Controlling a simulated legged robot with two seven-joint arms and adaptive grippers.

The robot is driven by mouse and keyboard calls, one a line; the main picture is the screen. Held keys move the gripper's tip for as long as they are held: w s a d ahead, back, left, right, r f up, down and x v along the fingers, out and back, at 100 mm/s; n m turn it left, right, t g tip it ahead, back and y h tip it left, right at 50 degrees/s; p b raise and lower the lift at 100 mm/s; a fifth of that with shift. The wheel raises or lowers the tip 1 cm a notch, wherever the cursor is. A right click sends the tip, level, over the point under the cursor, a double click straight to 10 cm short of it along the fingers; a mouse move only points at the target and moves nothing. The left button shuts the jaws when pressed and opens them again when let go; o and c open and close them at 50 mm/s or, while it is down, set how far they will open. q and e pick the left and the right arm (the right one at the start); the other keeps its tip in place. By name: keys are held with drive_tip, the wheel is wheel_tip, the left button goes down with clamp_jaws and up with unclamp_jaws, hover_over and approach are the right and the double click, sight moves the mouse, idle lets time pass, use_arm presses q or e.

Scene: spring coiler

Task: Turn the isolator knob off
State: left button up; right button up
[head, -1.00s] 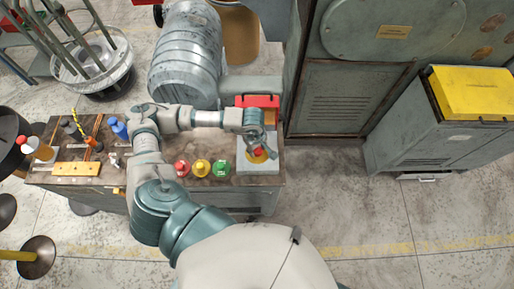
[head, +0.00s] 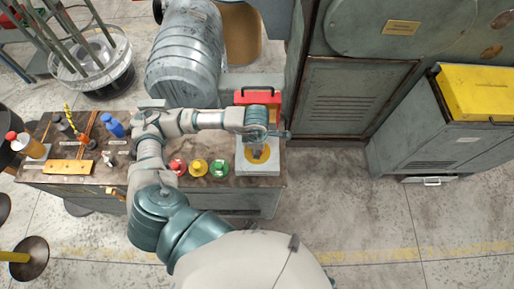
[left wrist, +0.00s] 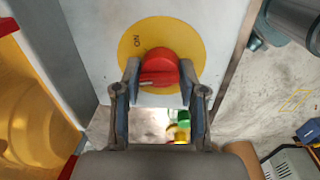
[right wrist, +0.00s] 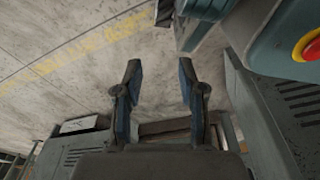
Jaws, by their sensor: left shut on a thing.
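The isolator is a pale box (head: 245,167) at the right end of the bench, with a yellow disc (head: 261,154) on its face. In the left wrist view, its red knob (left wrist: 160,66) sits on the yellow disc (left wrist: 132,52), which bears the letters "ON" turned over in the picture. My left gripper (left wrist: 160,77) is shut on the red knob, one fingertip on each side. In the head view my left gripper (head: 260,148) covers the knob. My right gripper (right wrist: 158,72) has its fingers wide apart with nothing between them.
Red (head: 177,167), yellow (head: 197,167) and green (head: 219,168) buttons stand left of the isolator. A red box (head: 257,97) lies behind it. A tall grey cabinet (head: 345,100) is at the right. Below my right gripper is bare concrete floor (right wrist: 60,65).

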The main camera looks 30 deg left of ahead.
use_arm(q)
drive_tip(key=n, duration=0.2)
drive_tip(key=shift+f+n+b, duration=0.1)
drive_tip(key=shift+n+b, duration=0.2)
drive_tip(key=shift+n, duration=1.5)
use_arm(e)
drive_tip(key=shift+w+a+r, duration=0.15)
drive_tip(key=shift+w+r, duration=0.85)
use_arm(q)
drive_tip(key=o, duration=1.1)
drive_tip(key=shift+w+d, duration=0.1)
drive_tip(key=shift+r, duration=0.2)
use_arm(e)
drive_tip(key=shift+w, duration=0.1)
use_arm(q)
drive_tip(key=r, duration=1.1)
drive_tip(key=shift+d+r, duration=0.3)
drive_tip(key=shift+d, duration=0.05)
